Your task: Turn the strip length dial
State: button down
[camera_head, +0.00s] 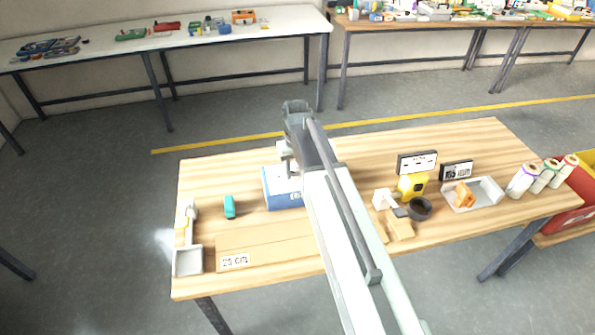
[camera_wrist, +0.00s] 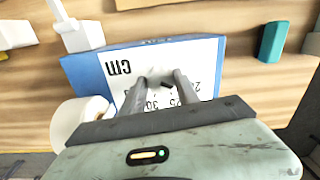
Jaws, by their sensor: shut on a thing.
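The strip length dial (camera_wrist: 166,84) is a small knob with a dark pointer, on the white face of a blue box (camera_wrist: 91,75). The face is marked "cm" with numbers around the dial, 25 and 30 among them. My gripper (camera_wrist: 165,78) reaches down over this face, its two fingers shut on the dial, one on each side. The fingers hide part of the scale. In the head view the blue box (camera_head: 283,202) stands on the wooden table, and my arm hides its right side and the dial.
A card (camera_head: 235,262) reading "25 cm" lies at the table's front left, near a white tray (camera_head: 187,262). A teal block (camera_head: 229,207) stands left of the box. A yellow device (camera_head: 412,186), black ring (camera_head: 420,209), grey tray (camera_head: 487,192) and several rolls are at right.

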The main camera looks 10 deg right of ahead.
jog(key=shift+d, duration=0.1)
jog(key=shift+m, duration=0.6)
jog(key=m, duration=0.6)
jog(key=shift+m, duration=0.3)
jog(key=c, duration=0.9)
grip_release()
